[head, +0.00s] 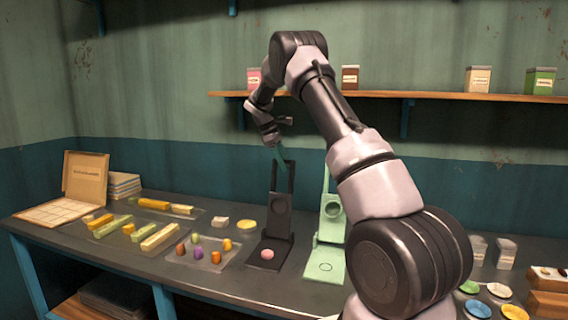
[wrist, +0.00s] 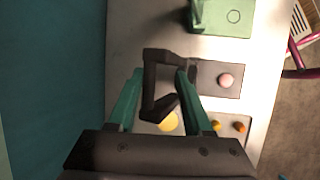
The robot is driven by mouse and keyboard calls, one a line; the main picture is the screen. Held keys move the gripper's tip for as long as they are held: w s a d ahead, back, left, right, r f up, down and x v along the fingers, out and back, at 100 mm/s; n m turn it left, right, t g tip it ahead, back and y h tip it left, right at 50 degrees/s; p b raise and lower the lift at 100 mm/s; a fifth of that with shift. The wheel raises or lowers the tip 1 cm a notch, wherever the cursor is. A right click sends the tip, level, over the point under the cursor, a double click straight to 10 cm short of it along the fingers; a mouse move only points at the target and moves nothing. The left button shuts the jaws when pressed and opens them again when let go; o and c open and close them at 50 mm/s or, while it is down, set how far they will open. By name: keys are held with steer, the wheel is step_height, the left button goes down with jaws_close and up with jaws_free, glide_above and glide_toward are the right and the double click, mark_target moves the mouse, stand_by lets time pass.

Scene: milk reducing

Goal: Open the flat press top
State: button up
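A black press (head: 281,205) stands on the table in the head view with its top raised upright. A pink round piece (head: 267,254) lies on its base; it also shows in the wrist view (wrist: 226,80). A green press (head: 331,207) stands just right of it, its top also upright; my arm partly hides it. I cannot tell which one is the flat press. My gripper (wrist: 158,73) is at the upper end of the black press's top. Its teal fingers are spread apart, with the black handle frame (wrist: 150,85) between them. I cannot tell whether they touch it.
Left of the presses are a clear tray (head: 205,263) with small coloured pieces, another tray (head: 110,240) with yellow and green bars, and an open box (head: 85,178). A shelf (head: 430,96) with small canisters runs along the wall behind. Coloured discs (head: 478,308) lie at right.

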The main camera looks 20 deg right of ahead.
steer(key=v, duration=1)
steer(key=shift+a+r, duration=0.15)
steer(key=shift+r, duration=0.25)
